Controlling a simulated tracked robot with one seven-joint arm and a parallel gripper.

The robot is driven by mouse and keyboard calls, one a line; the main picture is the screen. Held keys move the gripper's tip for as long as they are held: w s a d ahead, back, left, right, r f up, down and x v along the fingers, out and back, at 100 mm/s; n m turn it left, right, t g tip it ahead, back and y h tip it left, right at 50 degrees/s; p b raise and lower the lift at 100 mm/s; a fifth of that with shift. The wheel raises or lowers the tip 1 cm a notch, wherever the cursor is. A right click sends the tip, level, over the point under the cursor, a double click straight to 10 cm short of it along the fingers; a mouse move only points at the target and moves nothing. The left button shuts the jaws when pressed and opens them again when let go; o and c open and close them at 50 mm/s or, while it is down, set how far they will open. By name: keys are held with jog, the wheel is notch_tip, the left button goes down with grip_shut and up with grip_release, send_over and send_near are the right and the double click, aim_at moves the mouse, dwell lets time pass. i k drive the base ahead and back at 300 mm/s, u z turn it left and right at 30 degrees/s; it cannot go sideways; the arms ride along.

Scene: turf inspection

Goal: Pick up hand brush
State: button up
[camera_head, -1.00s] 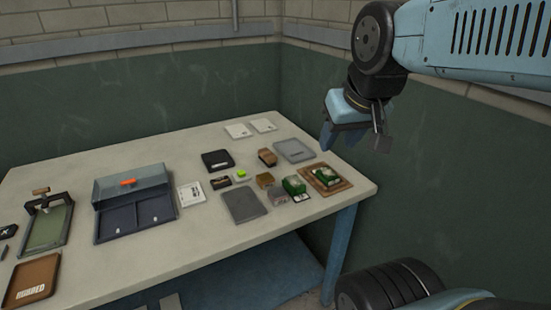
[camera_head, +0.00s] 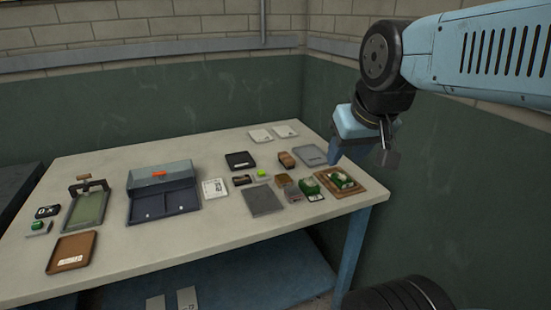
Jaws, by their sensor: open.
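I cannot tell for sure which thing is the hand brush. A small brown block (camera_head: 287,159), possibly the brush, lies toward the back right of the table (camera_head: 130,245). A small dark brown piece (camera_head: 242,180) lies further left, next to a bright green bit. My gripper (camera_head: 361,152) is open and empty. It hangs in the air by the table's right end, apart from the things on it.
A blue-grey open case (camera_head: 163,205), a framed green board (camera_head: 88,208), and a brown tray (camera_head: 72,252) are on the left. A grey plate (camera_head: 264,201), a flat grey tray (camera_head: 310,155), and a brown board (camera_head: 361,188) crowd the right. Bare tabletop runs along the front.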

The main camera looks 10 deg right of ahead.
aim_at(288, 162)
jog(key=i, duration=0.85)
jog(key=z, duration=0.05)
